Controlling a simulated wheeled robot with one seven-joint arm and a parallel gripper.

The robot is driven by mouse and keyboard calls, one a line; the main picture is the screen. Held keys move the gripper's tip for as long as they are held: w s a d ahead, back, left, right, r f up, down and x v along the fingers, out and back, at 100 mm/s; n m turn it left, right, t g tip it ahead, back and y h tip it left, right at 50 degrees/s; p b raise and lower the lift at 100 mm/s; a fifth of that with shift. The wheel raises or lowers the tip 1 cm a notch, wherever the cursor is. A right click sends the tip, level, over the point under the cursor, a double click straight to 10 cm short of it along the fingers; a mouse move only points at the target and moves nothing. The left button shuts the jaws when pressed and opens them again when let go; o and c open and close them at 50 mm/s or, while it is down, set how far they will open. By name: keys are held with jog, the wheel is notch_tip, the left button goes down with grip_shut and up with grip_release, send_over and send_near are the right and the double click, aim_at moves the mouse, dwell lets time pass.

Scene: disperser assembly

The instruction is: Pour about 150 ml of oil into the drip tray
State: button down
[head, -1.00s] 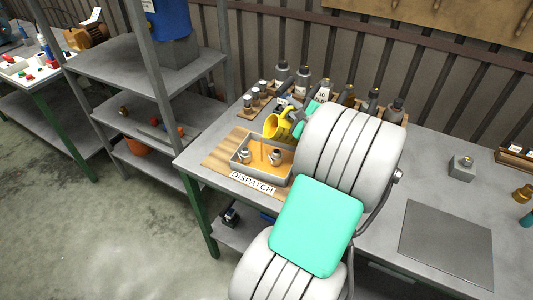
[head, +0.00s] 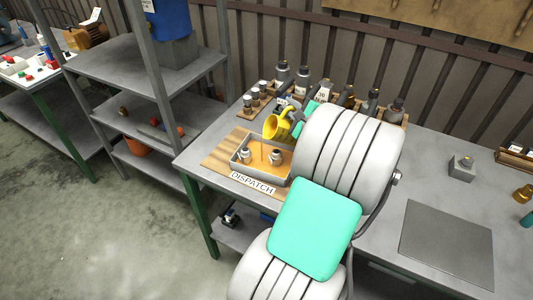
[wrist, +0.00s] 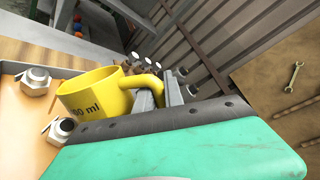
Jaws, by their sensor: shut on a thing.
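The yellow jug (head: 276,126) is tilted with its mouth toward the left over the drip tray (head: 236,170). A thin stream of oil (head: 262,148) falls from it into the tray. Orange-brown oil covers the tray floor around two metal fittings (head: 245,156). In the wrist view the jug (wrist: 97,95) shows part of a printed "ml" marking. My gripper (wrist: 158,95) is shut on the jug's handle. The oil level inside the jug is hidden.
The tray stands on a wooden board marked DISPATCH (head: 252,183). A flat grey plate (head: 445,243) lies at the right.

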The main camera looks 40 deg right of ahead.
jog(key=shift+a, duration=0.1)
dwell(1.1)
jog(key=d+m+p, duration=0.1)
jog(key=s+d+m+p, duration=0.1)
jog(key=m+p, duration=0.1)
jog(key=shift+d, duration=0.2)
jog(key=shift+d+f+t+y, duration=0.25)
jog(key=shift+f+t+y, duration=0.05)
jog(key=shift+t, duration=0.1)
jog(key=shift+s+a+r, duration=0.1)
jog(key=shift+a, duration=0.15)
jog(key=s+d+f+m+t, duration=0.1)
jog(key=s+d+f+m, duration=0.1)
jog(key=d+f+m, duration=0.3)
jog(key=d+m, duration=0.2)
jog(key=shift+s+f+m, duration=0.35)
jog(key=shift+m, duration=0.05)
jog(key=shift+a, duration=0.1)
